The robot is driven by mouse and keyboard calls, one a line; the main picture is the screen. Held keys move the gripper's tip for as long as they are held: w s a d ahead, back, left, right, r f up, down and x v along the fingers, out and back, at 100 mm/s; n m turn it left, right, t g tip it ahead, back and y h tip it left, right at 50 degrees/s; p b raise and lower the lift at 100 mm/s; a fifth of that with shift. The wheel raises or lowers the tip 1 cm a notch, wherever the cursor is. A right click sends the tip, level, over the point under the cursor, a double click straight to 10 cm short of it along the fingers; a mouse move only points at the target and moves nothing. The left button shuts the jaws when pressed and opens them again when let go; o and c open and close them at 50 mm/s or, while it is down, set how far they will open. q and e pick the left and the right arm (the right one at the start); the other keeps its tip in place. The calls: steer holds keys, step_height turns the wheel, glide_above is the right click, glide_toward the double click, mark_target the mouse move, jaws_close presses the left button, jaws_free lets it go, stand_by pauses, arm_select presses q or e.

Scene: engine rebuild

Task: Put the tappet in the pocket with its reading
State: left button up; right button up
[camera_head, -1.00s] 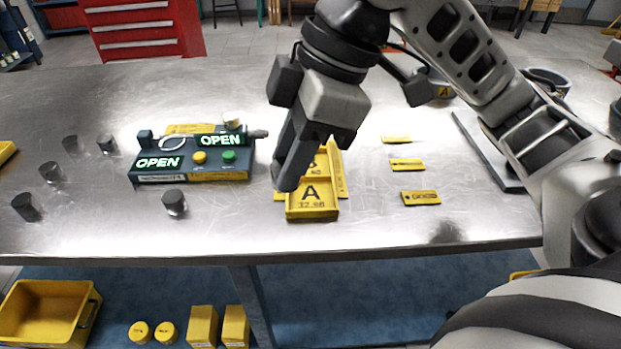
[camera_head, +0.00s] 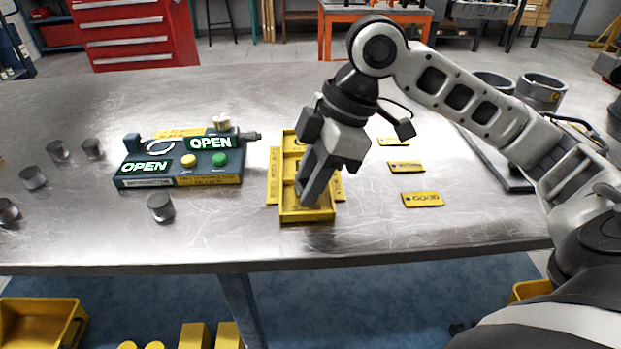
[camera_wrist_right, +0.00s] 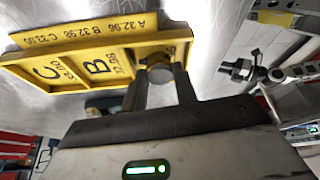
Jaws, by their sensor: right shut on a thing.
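The yellow tray (camera_head: 287,215) with lettered pockets stands near the middle of the bench. My right gripper (camera_head: 303,196) points down into its front pocket. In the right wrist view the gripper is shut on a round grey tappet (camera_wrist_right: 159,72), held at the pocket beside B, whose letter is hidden. Pockets B and C look empty there, and the tray's label (camera_wrist_right: 93,33) reads A 32.96, B 32.98, C 33.00. I cannot tell whether the tappet touches the pocket floor. The measuring station (camera_head: 180,170) shows OPEN on two displays, with no measured value. My left gripper is not in view.
A loose tappet (camera_head: 160,207) stands in front of the station, and several more stand at the left. Yellow tags (camera_head: 422,199), one reading GOOD, lie right of the tray. Metal cylinders (camera_head: 541,92) stand at the back right. The front bench strip is clear.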

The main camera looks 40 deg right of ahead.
steer(key=o, duration=0.7)
steer(key=shift+f, duration=0.1)
arm_select(q)
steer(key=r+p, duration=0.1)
steer(key=p, duration=0.1)
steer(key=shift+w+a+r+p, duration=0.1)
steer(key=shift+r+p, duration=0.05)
steer(key=shift+p, duration=0.2)
arm_select(e)
steer(key=v, duration=1.2)
steer(key=shift+s, duration=0.1)
steer(key=shift+r, duration=0.2)
